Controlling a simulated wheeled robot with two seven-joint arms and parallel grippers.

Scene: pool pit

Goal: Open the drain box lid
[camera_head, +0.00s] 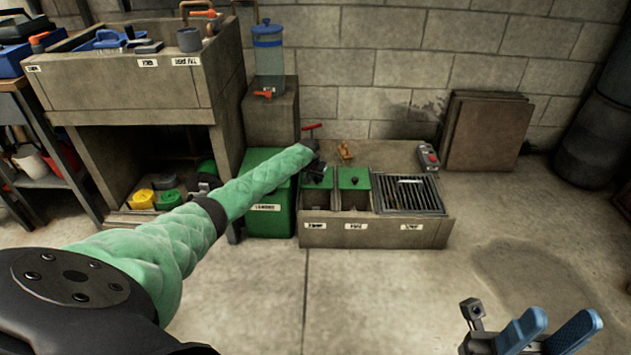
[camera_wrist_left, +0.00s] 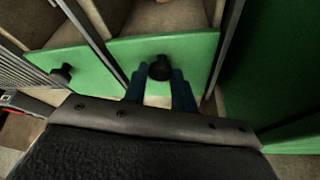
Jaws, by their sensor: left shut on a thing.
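The drain box (camera_head: 375,235) is a low concrete trough on the floor. It has two green lids, a left one (camera_head: 318,178) and a right one (camera_head: 354,179), each with a black knob. Bare compartment shows in front of each lid. My left gripper (camera_head: 314,163) is over the left lid. In the left wrist view, its blue fingers (camera_wrist_left: 160,88) are shut on the black knob (camera_wrist_left: 160,68) of that lid (camera_wrist_left: 190,48). The other lid (camera_wrist_left: 72,63) is beside it. My right gripper (camera_head: 550,332) is open and empty at the lower right, away from the box.
A metal grate (camera_head: 408,195) covers the box's right part. A green bin (camera_head: 268,220) stands close on its left. A grey-and-red device (camera_head: 428,157) and a brass fitting (camera_head: 345,151) lie behind. Panels (camera_head: 487,132) lean on the wall. The floor in front is clear.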

